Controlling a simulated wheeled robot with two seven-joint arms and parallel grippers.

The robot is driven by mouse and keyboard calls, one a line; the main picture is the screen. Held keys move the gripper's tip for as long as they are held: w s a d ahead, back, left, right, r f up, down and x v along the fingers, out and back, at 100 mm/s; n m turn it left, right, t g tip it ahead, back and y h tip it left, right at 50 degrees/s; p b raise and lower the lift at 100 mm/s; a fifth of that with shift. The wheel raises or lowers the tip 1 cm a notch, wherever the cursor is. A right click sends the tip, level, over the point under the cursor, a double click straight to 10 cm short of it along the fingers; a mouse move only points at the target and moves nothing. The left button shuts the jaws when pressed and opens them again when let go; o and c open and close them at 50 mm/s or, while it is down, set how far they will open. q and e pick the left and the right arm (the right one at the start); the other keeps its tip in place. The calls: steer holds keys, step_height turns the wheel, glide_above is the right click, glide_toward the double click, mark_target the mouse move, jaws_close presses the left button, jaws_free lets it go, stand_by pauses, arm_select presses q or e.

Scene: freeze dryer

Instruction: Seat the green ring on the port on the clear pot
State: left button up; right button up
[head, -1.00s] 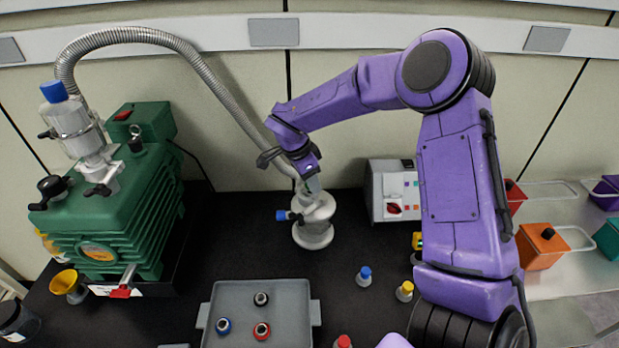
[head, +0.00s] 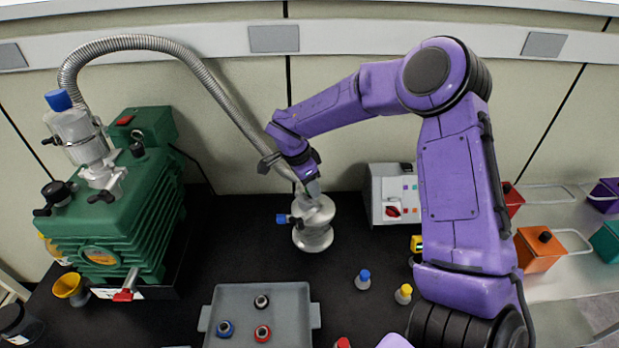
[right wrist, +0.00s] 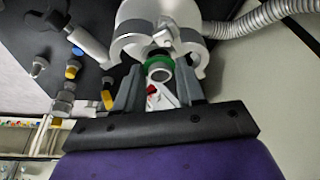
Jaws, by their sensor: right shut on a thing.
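The clear pot (head: 314,238) shows as a pale, whitish vessel standing upright on the black bench, with a blue-capped side fitting. My right gripper (head: 313,187) reaches down to its top from the upper left. In the right wrist view, the green ring (right wrist: 158,58) lies between the two fingertips of my right gripper (right wrist: 157,80), which are shut on it. The ring is right at the pot's pale body (right wrist: 135,22), by a short pale tube mouth. I cannot tell whether it sits fully on the port. The ring is hidden in the head view. My left gripper is out of view.
A green pump (head: 120,220) stands left, with a ribbed metal hose (head: 215,88) arching behind the pot. A grey tray (head: 240,297) with several small ringed parts lies in front. A grey control box (head: 390,185) stands right. Small capped bottles (head: 363,280) stand front right.

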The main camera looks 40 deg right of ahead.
steer(key=shift+f, duration=0.35)
stand_by(0.6)
steer(key=o, duration=1.1)
steer(key=shift+r, duration=0.1)
step_height(320, 180, up, 4)
steer(key=p, duration=0.4)
steer(key=shift+p, duration=0.35)
steer(key=shift+r+p, duration=0.65)
steer(key=shift+r, duration=0.3)
